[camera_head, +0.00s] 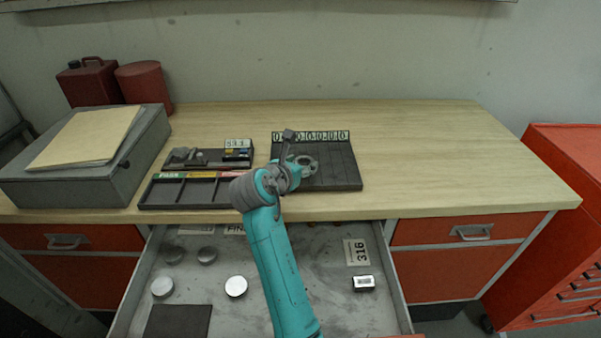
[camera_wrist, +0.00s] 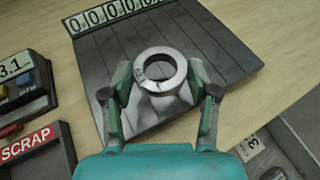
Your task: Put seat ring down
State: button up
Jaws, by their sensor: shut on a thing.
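The seat ring (camera_wrist: 158,58) is a grey metal ring with dark markings on its face. In the wrist view it sits between the two fingers of my gripper (camera_wrist: 160,84), which is shut on it. Behind it lies a dark ribbed board (camera_wrist: 205,40) with a row of digit tiles along its far edge. In the head view the ring (camera_head: 309,165) is over the same board (camera_head: 340,178), and my gripper (camera_head: 303,168) comes from its left. I cannot tell whether the ring touches the board.
A divided tray (camera_head: 165,194) with coloured labels, one reading SCRAP (camera_wrist: 27,143), lies left of the board. An open drawer (camera_head: 325,265) with several round pieces is below. The bench's right side is clear.

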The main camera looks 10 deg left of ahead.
jog(key=shift+f, duration=1.45)
jog(key=shift+f, duration=0.15)
jog(key=o, duration=1.4)
jog(key=shift+d, duration=0.1)
jog(key=shift+r, duration=0.2)
jog(key=v, duration=1.2)
jog(key=shift+s, duration=0.1)
